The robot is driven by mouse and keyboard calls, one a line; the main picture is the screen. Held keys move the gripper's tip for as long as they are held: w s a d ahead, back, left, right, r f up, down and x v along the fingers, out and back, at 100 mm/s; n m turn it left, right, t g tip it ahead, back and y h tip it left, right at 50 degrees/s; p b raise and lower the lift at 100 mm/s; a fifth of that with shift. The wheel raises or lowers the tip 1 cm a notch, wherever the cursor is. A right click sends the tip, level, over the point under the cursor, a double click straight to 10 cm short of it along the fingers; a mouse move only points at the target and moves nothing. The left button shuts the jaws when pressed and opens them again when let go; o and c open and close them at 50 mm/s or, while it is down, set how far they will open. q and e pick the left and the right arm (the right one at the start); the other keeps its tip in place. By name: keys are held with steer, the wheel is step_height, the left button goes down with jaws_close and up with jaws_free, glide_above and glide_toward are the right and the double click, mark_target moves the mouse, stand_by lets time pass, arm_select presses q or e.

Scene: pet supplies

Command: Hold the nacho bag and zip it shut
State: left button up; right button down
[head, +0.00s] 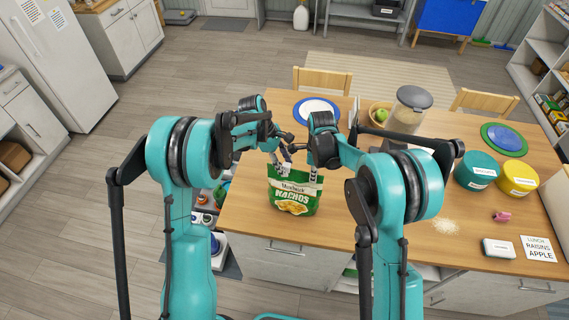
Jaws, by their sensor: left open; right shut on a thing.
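The green nacho bag (293,203) stands upright on the wooden table near its front edge, with a white label and yellow chips on its front. My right gripper (313,176) is shut on the top right corner of the nacho bag. My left gripper (284,163) is open at the top left of the bag, just above or at its upper edge. Whether its fingers straddle the edge is too small to tell. The zip line along the top is too small to make out, and my arms cover part of the area behind the bag.
Teal (476,173) and yellow (518,178) tubs stand at the right.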

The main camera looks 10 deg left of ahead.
steer(key=shift+f, duration=0.15)
arm_select(q)
jaws_close()
steer(key=a, duration=0.5)
steer(key=shift+w+a, duration=0.25)
steer(key=shift+a, duration=0.15)
jaws_free()
steer(key=shift+w, duration=0.1)
steer(key=v, duration=1.2)
